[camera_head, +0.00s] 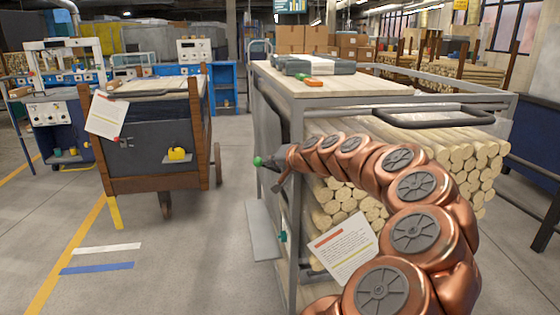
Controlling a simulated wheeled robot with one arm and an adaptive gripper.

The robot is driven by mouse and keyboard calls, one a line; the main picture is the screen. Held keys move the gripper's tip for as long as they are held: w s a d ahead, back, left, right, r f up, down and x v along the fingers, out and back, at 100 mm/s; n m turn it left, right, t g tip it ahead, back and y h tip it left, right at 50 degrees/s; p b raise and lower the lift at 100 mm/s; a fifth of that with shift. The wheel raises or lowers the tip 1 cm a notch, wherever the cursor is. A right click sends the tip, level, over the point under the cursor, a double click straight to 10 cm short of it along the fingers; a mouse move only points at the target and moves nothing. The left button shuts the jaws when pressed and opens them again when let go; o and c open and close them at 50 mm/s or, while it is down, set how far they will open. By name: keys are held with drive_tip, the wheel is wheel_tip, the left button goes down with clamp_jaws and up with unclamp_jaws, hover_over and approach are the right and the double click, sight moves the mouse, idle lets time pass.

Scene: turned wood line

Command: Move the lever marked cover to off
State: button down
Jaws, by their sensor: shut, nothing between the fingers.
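My gripper (271,161) is at the end of my copper-coloured arm, close to the left post of the wood cart in the middle of the view. It is small here and looks shut and empty. A small green tip (257,161) shows at its left end; I cannot tell what it belongs to. I cannot pick out a lever marked cover, and no such word is readable. White machine panels with small dark and coloured controls stand at the far left (45,113) and at the back (194,50), well away from my gripper.
The metal-framed cart (380,98) is stacked with round wood billets (465,150); a paper sheet (343,248) hangs low on it. A dark wooden-framed cart (150,185) stands left. Grey floor (190,270) with yellow, white and blue lines is clear between them.

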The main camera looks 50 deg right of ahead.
drive_tip(key=shift+x, duration=1.4)
